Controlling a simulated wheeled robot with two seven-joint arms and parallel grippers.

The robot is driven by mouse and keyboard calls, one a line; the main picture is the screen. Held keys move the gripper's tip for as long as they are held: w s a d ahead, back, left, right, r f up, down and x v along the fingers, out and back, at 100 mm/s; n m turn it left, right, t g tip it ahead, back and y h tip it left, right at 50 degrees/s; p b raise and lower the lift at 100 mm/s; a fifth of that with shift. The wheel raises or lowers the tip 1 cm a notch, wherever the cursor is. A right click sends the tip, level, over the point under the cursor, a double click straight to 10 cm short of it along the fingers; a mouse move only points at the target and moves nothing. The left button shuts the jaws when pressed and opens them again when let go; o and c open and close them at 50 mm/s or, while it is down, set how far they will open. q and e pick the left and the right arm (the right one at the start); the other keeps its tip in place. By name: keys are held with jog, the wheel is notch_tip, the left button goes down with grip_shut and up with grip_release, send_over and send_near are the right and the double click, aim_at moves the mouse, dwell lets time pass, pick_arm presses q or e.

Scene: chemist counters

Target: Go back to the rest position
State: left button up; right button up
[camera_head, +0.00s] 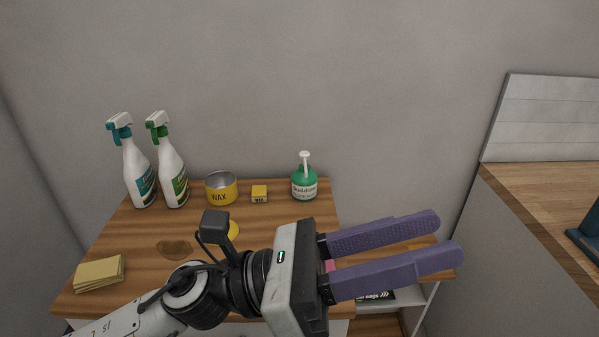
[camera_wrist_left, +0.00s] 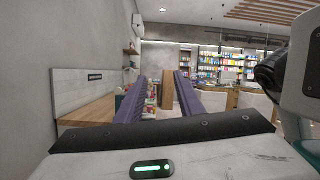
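My left gripper (camera_head: 448,238) reaches in from the lower left in the head view, above the front right of the wooden counter. Its two purple fingers point right, spread apart with nothing between them. The left wrist view also shows the fingers (camera_wrist_left: 158,88) apart and empty, facing the shop interior. My right gripper is not in view. My left arm and gripper hide part of the counter's front and middle.
The counter (camera_head: 130,238) holds two spray bottles (camera_head: 139,172) (camera_head: 172,172), a wax tin (camera_head: 222,191), a small yellow box (camera_head: 259,194), a green pump bottle (camera_head: 304,184), a folded yellow cloth (camera_head: 99,274) and a brown stain (camera_head: 174,249). Another wooden counter (camera_head: 540,205) stands at right.

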pick_arm(q)
jog(key=w+a+f+n+t+y, duration=0.2)
jog(key=w+a+n+t+y, duration=0.35)
jog(key=n+t, duration=0.55)
jog(key=w+a+f+n+t+y, duration=0.1)
jog(key=w+a+n+t+y, duration=0.45)
jog(key=n, duration=0.95)
jog(key=w+a+f+n+y, duration=0.3)
jog(key=a+f+n+y, duration=0.2)
jog(key=a+f+n, duration=0.4)
jog(key=s+a+f+n+g+y, duration=0.2)
jog(key=s+a+f+n+g, duration=0.15)
jog(key=f, duration=0.45)
jog(key=s+a+f+n+g+y, duration=0.25)
jog(key=a+f+n, duration=0.2)
jog(key=f, duration=0.25)
jog(key=s+a+f+n+g+y, duration=0.1)
jog(key=s+a+f+n+g, duration=0.3)
jog(key=s, duration=0.4)
jog(key=s+a+f+n+g, duration=0.1)
jog(key=s+f+n+g, duration=0.15)
jog(key=s+f, duration=0.5)
jog(key=w+d+f+t+h, duration=0.1)
jog(key=d+f+t, duration=0.3)
jog(key=f, duration=0.7)
jog(key=shift+w+d+f+h, duration=0.15)
jog(key=shift+w+d+h, duration=0.15)
jog(key=shift+d+h, duration=0.2)
